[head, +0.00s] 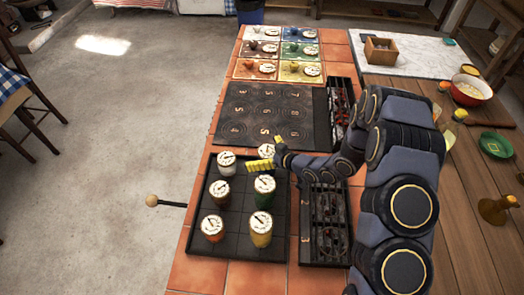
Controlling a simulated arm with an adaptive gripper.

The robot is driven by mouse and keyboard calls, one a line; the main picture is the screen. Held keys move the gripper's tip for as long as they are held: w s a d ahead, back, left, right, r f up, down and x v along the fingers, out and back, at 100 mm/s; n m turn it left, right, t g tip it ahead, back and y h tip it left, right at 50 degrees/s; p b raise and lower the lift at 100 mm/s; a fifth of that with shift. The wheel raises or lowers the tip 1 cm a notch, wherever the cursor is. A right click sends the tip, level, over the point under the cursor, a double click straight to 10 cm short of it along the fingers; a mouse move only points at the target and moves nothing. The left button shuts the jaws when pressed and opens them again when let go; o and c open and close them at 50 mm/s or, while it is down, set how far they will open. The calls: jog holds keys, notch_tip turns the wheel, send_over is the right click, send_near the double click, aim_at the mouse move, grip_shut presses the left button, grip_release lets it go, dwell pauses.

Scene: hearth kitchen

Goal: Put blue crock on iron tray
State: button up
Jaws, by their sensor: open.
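A dark tray (239,207) with a grid lies on the near part of the tiled counter and bears several lidded crocks with dials on top. A white crock (226,168), a brown one (219,195), a green one (264,199), a red one (212,235) and a yellow one (261,238) show on it. Another crock (266,151) stands at the tray's far right. Only its lid shows clearly; its body colour is hidden by my fingers. My gripper (269,153) is open, its yellow fingers on the near and far sides of that crock. I cannot tell whether they touch it.
A dark numbered plate (270,112) lies beyond the tray, with coloured cards (279,50) bearing small items farther back. Dark racks (323,235) line the counter's right side. A wooden table (470,180) with a bowl (470,90) stands right.

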aim_at(269, 151)
jog(key=shift+s+d+r, duration=0.4)
jog(key=shift+d+r, duration=0.2)
jog(key=shift+s+d+r, duration=0.4)
jog(key=shift+d+r, duration=0.15)
jog(key=shift+a+r, duration=0.1)
jog(key=shift+r, duration=2.95)
jog(key=s+d+r+m+g+h, duration=0.1)
jog(key=s+d+r+m+h, duration=0.1)
jog(key=d+r+h, duration=0.3)
jog(key=s+d+r+m+h, duration=0.1)
jog(key=s+d+m+h, duration=0.15)
jog(key=d, duration=0.45)
jog(key=s+d+r+m+g+h, duration=0.1)
jog(key=s+d+r+m+h, duration=0.15)
jog(key=d+h, duration=0.3)
jog(key=s+a+r+m+g, duration=0.1)
jog(key=s+r+g, duration=0.1)
jog(key=s, duration=0.6)
jog(key=s+a+r+m+g+y, duration=0.1)
jog(key=s+a+r+g, duration=0.1)
jog(key=s, duration=0.7)
jog(key=s+a+r+m+g+y, duration=0.1)
jog(key=s+a+r+g, duration=0.1)
jog(key=s, duration=0.6)
jog(key=shift+s+m+g, duration=0.35)
jog(key=shift+m+g, duration=0.05)
jog(key=shift+g, duration=0.3)
